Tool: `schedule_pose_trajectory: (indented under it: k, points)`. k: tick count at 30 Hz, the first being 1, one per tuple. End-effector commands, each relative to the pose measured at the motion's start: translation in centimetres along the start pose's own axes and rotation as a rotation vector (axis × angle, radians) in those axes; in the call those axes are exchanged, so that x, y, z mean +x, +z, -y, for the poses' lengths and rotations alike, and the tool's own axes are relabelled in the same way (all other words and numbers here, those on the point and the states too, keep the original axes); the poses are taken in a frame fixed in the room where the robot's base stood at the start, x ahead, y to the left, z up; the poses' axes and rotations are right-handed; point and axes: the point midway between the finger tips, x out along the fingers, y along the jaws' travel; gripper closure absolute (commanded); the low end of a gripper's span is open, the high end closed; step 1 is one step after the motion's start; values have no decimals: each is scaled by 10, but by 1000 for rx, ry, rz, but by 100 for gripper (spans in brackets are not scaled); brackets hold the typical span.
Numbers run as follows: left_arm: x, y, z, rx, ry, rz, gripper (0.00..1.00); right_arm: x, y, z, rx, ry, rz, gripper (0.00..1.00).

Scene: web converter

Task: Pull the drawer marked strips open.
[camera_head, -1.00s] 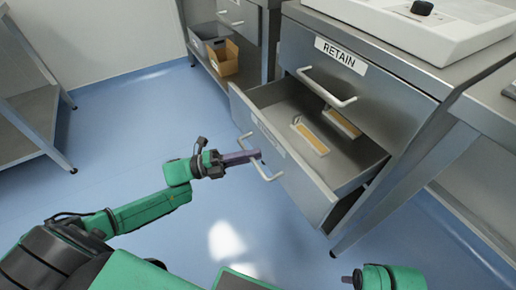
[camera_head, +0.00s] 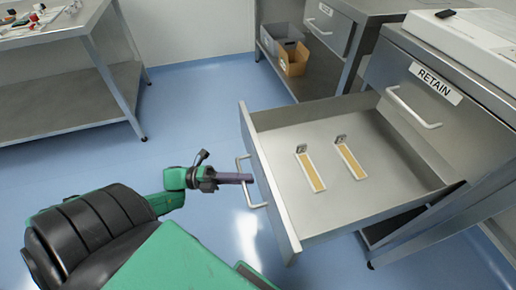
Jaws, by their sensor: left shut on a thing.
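The drawer (camera_head: 400,200) below the one marked RETAIN stands pulled far out, its inside in plain view. Its front faces left, and its label cannot be read from here. Two flat strips lie on the drawer floor, a nearer one (camera_head: 311,172) and one to its right (camera_head: 350,161); each is tan with a pale border and a small grey piece at its far end. My left gripper (camera_head: 248,178) is shut on the drawer's bar handle (camera_head: 262,205), outside the drawer front. My right gripper is not in view.
The closed RETAIN drawer (camera_head: 415,100) with its bar handle sits above, in the same cabinet. A grey bin and a cardboard-coloured bin (camera_head: 294,62) stand on a low shelf behind. A steel table (camera_head: 80,95) stands at the back left. The blue floor left of the drawer is clear.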

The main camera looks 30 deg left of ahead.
Motion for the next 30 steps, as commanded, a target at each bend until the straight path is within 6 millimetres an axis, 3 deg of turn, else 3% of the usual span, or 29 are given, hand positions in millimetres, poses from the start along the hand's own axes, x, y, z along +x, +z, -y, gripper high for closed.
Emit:
schedule_pose_trajectory:
  k: [9, 22, 23, 24, 25, 30]
  points:
    - [-27, -11, 6, 0, 2, 2, 100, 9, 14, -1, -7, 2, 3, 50]
    - [-30, -12, 6, 0, 1, 0, 100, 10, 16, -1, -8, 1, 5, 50]
    - [-30, -12, 6, 0, 1, 0, 78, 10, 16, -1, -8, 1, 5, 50]
    - [-30, -12, 6, 0, 1, 0, 62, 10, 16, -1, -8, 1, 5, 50]
    - [-30, -12, 6, 0, 1, 0, 55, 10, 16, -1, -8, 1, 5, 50]
    - [-30, -12, 6, 0, 0, 0, 55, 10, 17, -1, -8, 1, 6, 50]
